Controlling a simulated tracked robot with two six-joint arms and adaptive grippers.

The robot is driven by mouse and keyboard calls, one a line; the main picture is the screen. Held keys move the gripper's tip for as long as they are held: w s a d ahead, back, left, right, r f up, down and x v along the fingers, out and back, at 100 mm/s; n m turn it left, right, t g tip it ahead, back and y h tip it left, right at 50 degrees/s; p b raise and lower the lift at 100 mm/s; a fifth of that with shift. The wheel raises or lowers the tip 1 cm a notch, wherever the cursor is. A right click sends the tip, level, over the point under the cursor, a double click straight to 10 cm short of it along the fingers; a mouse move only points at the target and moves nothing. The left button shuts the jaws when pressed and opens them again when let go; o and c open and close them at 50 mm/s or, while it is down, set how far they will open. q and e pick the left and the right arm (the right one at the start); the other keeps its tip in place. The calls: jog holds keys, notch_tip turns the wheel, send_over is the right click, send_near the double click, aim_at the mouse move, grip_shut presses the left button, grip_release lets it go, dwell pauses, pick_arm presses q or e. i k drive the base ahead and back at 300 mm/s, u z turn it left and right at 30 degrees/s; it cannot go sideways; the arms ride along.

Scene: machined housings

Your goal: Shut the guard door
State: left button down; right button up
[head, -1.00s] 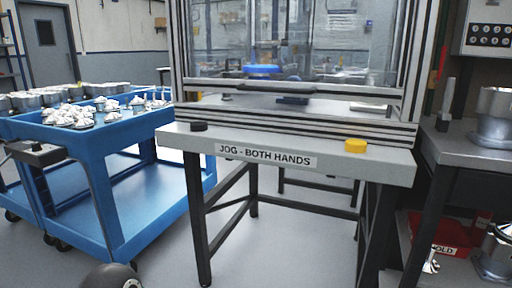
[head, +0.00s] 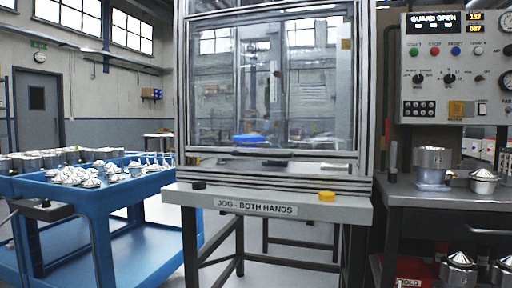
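The guard door (head: 300,105) is a clear panel in a silver aluminium frame, in the middle of the head view. A dark handle bar (head: 254,152) runs along its bottom edge. A gap shows between that edge and the lower rails (head: 270,178) of the frame. A blue object (head: 248,140) is seen inside, partly through the panel. The display (head: 433,22) on the control panel at the right reads GUARD OPEN. Neither of my grippers is in view.
A bench (head: 225,208) labelled JOG - BOTH HANDS stands before the door, with a black button (head: 199,185) and a yellow button (head: 327,196). A blue cart (head: 95,215) with metal parts stands left. A steel table (head: 420,190) with housings stands right.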

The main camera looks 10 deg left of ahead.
aim_at(305, 155)
jog(key=u, duration=0.3)
jog(key=i, duration=1.45)
jog(key=z, duration=0.5)
